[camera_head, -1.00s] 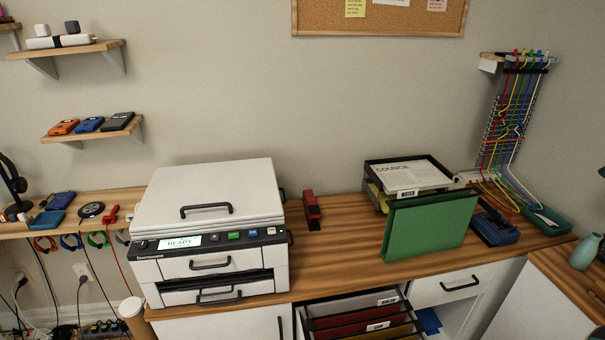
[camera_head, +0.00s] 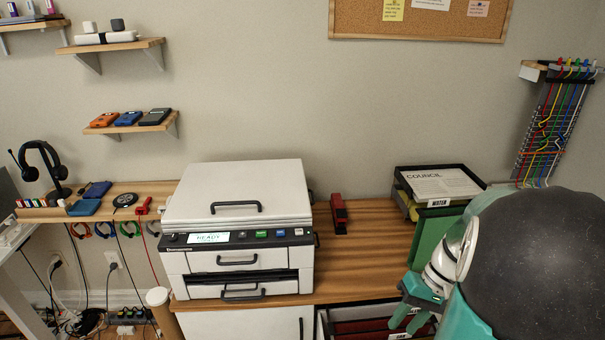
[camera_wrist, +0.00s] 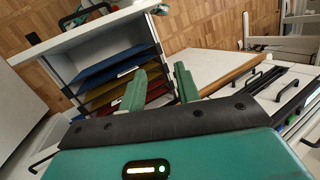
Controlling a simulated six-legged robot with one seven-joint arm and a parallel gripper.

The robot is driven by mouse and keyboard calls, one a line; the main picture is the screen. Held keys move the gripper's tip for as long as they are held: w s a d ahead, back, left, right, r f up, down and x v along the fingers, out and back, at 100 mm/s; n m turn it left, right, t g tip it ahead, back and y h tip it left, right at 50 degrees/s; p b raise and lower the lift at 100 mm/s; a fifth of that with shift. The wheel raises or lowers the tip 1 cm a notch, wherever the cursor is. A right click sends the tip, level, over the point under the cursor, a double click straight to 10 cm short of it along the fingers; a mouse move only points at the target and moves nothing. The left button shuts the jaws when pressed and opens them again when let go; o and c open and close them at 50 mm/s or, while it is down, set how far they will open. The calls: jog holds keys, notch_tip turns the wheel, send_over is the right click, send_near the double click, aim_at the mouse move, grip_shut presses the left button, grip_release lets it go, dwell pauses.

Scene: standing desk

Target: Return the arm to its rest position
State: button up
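My arm shows at the lower right of the head view as a large dark rounded link with teal and white parts. My gripper (camera_head: 408,318) is at its end, teal, above the open file drawer. In the wrist view my gripper's two green fingers (camera_wrist: 160,88) stand apart with nothing between them. The open drawer (camera_wrist: 102,52) with blue, yellow and red hanging folders lies beyond the fingers.
A white printer (camera_head: 240,235) stands on the wooden desk (camera_head: 370,250), left of my arm. A paper tray (camera_head: 437,185) and a green folder (camera_head: 430,235) are behind my arm, partly hidden. Colored cables (camera_head: 548,130) hang on a rack at the right. Wall shelves (camera_head: 130,127) are at the upper left.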

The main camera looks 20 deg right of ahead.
jog(key=a+r+n+t+h, duration=0.2)
jog(key=a+r, duration=0.5)
jog(key=a, duration=0.3)
jog(key=a+r+n+t+h, duration=0.2)
jog(key=a+r+t+h, duration=0.1)
jog(key=a+r, duration=0.4)
jog(key=w+a, duration=0.1)
jog(key=a, duration=0.2)
jog(key=shift+a+r+t, duration=0.3)
jog(key=shift+a, duration=0.1)
